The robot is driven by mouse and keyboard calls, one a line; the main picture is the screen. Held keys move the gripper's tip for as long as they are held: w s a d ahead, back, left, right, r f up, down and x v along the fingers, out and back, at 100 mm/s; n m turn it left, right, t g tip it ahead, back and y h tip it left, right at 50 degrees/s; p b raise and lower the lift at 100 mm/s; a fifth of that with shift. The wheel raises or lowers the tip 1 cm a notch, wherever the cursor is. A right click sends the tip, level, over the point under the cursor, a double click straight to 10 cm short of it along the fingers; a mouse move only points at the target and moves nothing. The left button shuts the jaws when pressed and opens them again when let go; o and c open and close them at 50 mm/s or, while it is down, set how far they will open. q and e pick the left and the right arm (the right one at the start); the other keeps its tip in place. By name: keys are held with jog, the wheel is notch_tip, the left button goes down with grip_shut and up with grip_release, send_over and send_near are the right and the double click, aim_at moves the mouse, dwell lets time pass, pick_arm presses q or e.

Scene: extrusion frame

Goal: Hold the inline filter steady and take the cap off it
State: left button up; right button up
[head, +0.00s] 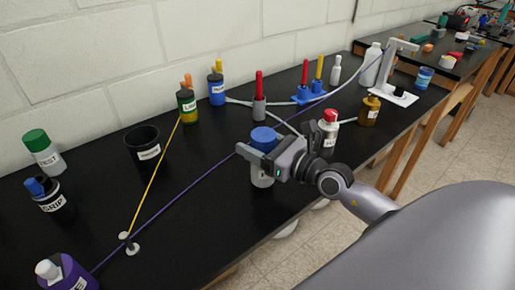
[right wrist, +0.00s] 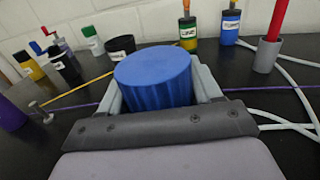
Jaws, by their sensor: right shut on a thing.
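A pale, cloudy cylinder with a label, which looks like the inline filter (head: 262,179), stands on the black bench. Its ribbed blue cap (head: 263,134) is on top, and the cap also shows in the right wrist view (right wrist: 153,78). My right gripper (head: 258,156) comes in from the right, with one finger on each side of the blue cap (right wrist: 153,78). It is shut on the cap's lower part. The fingers hide the joint between cap and body. My left gripper is not in view.
A purple cord (head: 170,222) and a yellow cord (head: 155,187) cross the bench left of the filter. A red-capped bottle (head: 328,128) stands close to the right gripper. A black cup (head: 143,147) and several bottles stand behind.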

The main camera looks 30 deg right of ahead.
notch_tip(320, 180, up, 10)
jog(key=shift+f+p, duration=0.25)
jog(key=shift+p, duration=0.9)
notch_tip(320, 180, up, 9)
jog(key=shift+f, duration=0.1)
jog(key=o, duration=0.8)
jog(key=c, duration=0.9)
jog(key=s+a+f+y, duration=0.1)
jog(key=s+a+f, duration=0.1)
jog(key=f, duration=0.3)
jog(key=s+a+f+n+y, duration=0.1)
jog(key=s+a+f, duration=0.1)
jog(key=a+f, duration=0.1)
jog(key=s+a+f+n+g+y, duration=0.1)
jog(key=s+a+f, duration=0.2)
jog(key=f, duration=0.3)
jog(key=shift+s+f, duration=0.1)
jog(key=shift+f, duration=0.2)
